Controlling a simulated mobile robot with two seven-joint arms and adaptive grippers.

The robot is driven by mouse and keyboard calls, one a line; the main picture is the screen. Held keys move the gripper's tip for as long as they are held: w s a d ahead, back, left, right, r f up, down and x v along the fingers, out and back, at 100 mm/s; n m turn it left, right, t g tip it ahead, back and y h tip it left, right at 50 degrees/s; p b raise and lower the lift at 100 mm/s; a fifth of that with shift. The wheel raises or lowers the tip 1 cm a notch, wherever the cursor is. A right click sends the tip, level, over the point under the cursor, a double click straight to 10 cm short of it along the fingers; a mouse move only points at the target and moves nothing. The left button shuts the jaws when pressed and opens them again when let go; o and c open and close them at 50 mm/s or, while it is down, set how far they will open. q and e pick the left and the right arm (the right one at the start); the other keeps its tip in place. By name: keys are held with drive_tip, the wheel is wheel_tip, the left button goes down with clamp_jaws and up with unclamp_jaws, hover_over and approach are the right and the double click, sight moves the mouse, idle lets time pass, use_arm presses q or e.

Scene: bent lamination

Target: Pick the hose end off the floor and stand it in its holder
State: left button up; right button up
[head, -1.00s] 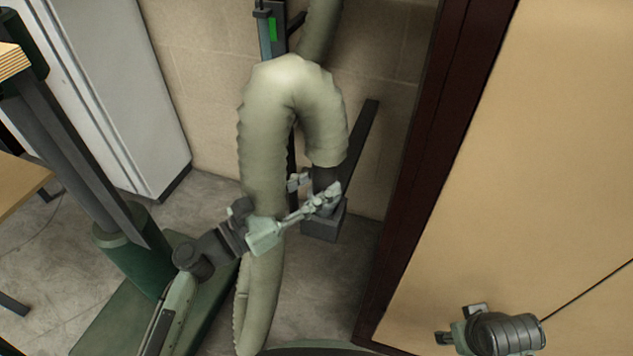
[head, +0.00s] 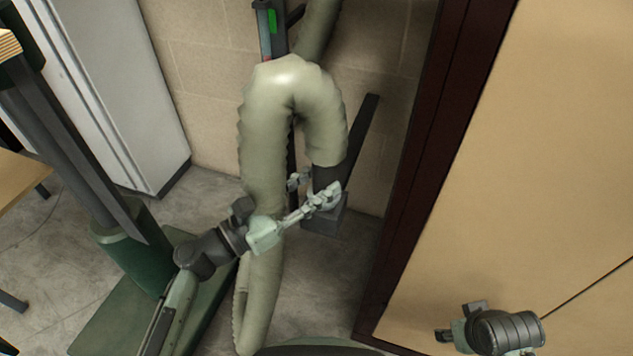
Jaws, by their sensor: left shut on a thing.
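The beige ribbed hose (head: 263,150) arches over and comes down to its dark end (head: 327,178). My left gripper (head: 318,192) is shut on the dark hose end, its fingers partly hidden by the hose. The holder, a grey box (head: 326,222) low by the wall, is directly below and behind the hose end. From this angle I cannot tell whether the end is inside the holder or just above it. My right arm's wrist (head: 500,332) shows at the bottom right; its fingers are not clearly visible.
A dark-framed tan panel (head: 520,170) closes off the right side. A green machine column and base (head: 130,240) stand at the left, before a white cabinet (head: 105,90). A dark slanted bar (head: 362,135) leans behind the holder. Grey floor (head: 310,290) is free below it.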

use_arm(q)
drive_tip(key=shift+f+b, duration=0.85)
drive_tip(key=shift+f, duration=0.2)
drive_tip(key=o, duration=1.1)
drive_tip(key=v, duration=1.2)
drive_tip(key=shift+r, duration=0.1)
